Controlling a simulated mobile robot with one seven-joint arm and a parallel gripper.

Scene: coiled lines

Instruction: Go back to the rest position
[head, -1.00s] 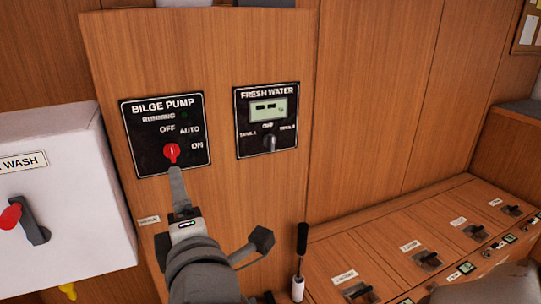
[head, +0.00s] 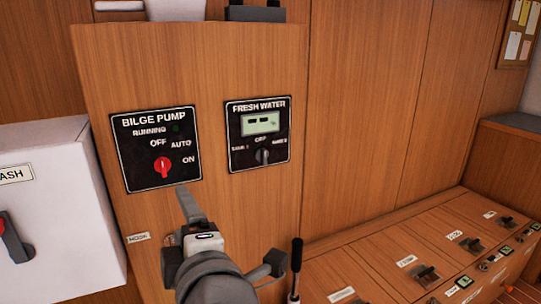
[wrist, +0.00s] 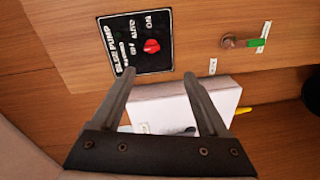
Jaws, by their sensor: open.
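My gripper (wrist: 160,80) is open and empty in the wrist view, its two grey fingers spread apart. In the head view my gripper (head: 188,205) is just below and right of the bilge pump panel (head: 128,170), apart from its knob. The black panel carries a red knob (head: 163,167), whose pointer looks roughly upright, and a dark running lamp (head: 176,128). The knob also shows in the wrist view (wrist: 152,46), beyond the fingertips and untouched.
A fresh water panel (head: 258,163) with a small display and dark knob is to the right. A white box (head: 65,215) stands out at the left. A counter (head: 385,255) with several switches and an upright black-handled lever (head: 296,258) lie at the lower right.

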